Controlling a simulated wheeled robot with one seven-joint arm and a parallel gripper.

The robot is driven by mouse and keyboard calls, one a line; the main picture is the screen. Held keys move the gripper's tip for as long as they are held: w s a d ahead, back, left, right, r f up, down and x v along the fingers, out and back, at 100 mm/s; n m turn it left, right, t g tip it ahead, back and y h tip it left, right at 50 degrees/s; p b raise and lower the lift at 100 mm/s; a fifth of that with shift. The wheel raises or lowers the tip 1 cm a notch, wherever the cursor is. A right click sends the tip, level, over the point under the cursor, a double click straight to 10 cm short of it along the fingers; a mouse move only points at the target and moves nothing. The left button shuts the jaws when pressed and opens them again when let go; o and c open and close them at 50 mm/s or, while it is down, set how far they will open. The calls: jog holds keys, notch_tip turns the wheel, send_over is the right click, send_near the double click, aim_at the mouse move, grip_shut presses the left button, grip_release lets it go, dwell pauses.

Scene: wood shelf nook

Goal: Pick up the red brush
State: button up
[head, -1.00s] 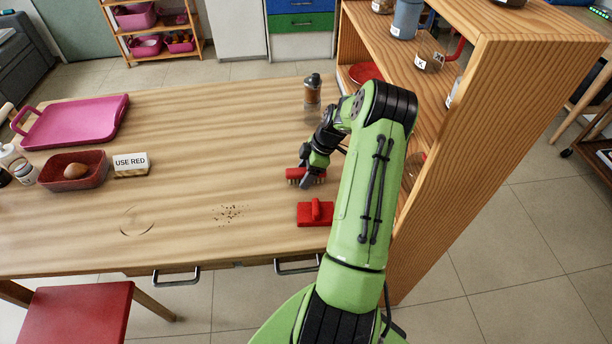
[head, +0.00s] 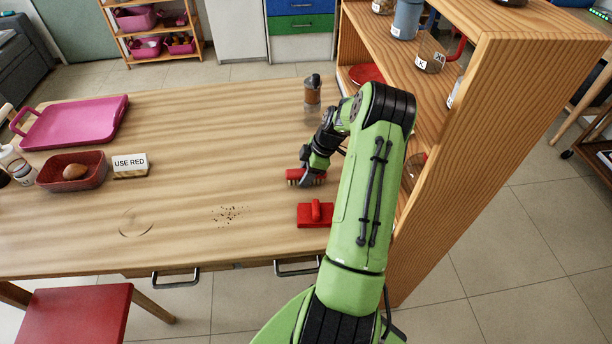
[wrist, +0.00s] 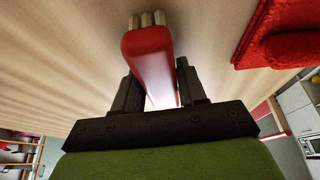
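The red brush (head: 294,174), with pale bristles facing down, is on the wooden table near the shelf unit. My gripper (head: 306,178) is at the brush, reaching down from the right. In the wrist view the brush (wrist: 150,60) runs between the two dark fingers of my gripper (wrist: 158,90), which sit against its sides. Its bristles show at the top of that view. I cannot tell whether the bristles touch the table.
A red dustpan-like piece (head: 315,214) with a raised handle lies just in front of the brush; it also shows in the wrist view (wrist: 285,35). A shaker (head: 312,95) stands behind. The wooden shelf (head: 470,100) is close on the right. Crumbs (head: 229,215) lie left.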

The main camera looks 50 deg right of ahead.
jog(key=c, duration=0.5)
jog(key=shift+r, duration=0.1)
notch_tip(320, 180, up, 10)
jog(key=p, duration=0.3)
jog(key=shift+r, duration=0.2)
